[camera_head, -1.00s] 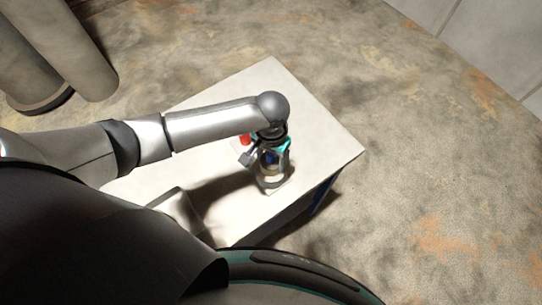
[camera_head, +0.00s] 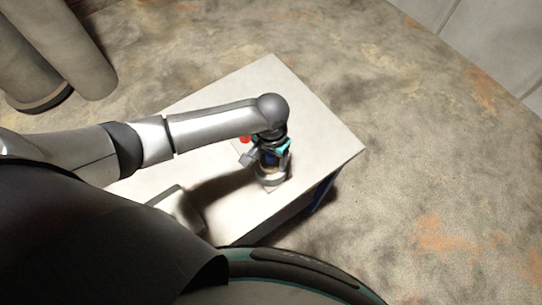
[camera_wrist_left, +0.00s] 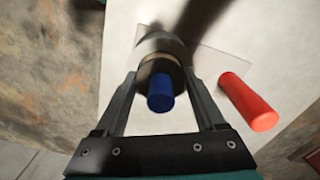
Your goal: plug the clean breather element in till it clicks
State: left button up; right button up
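A blue cylinder (camera_wrist_left: 160,92) stands upright in the left wrist view, above a wider tan and grey round fitting (camera_wrist_left: 160,62). I cannot tell whether it is fully seated there. A red cylinder (camera_wrist_left: 248,101) is to its right; it also shows in the head view (camera_head: 245,139). In the head view, the left gripper (camera_head: 268,163) is over the round fitting and mostly hides the blue cylinder. My right gripper is not in view.
The fitting stands on a pale table (camera_head: 320,136), near its front right edge. The table's far right part is clear. Large grey cylinders (camera_head: 55,50) stand on the stained floor at the back left.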

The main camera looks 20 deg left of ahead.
pick_arm(q)
jog(key=o, duration=0.4)
jog(key=shift+r, duration=0.1)
notch_tip(320, 180, up, 15)
jog(key=p, duration=0.1)
jog(key=shift+p, duration=0.3)
dwell(0.5)
